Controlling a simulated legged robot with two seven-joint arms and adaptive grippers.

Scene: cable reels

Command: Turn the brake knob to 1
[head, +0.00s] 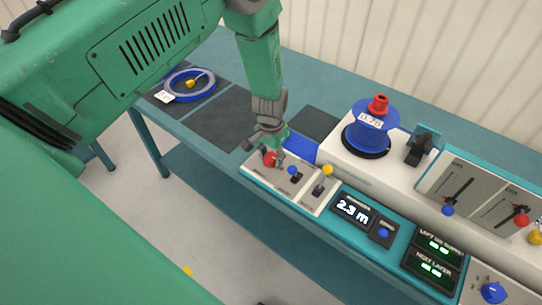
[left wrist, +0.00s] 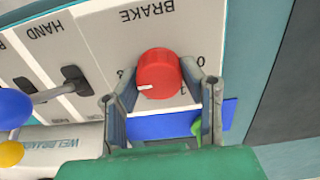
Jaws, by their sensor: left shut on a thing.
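The red brake knob (left wrist: 158,72) sits on a pale panel (left wrist: 205,25) under the upside-down word BRAKE in the left wrist view. Its white pointer line lies towards the picture's left. Scale marks around it are partly hidden by the knob and fingers, so I cannot tell exactly which mark it meets. My left gripper (left wrist: 163,98) has one finger on each side of the knob and is shut on it. In the head view the knob (head: 269,159) shows below the left gripper (head: 271,148). My right gripper is not in view.
Beside the knob are levers with a blue ball (head: 292,170) and a yellow ball (head: 327,170). A display (head: 352,209) reads 2.3 m. A blue reel (head: 370,137) stands behind.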

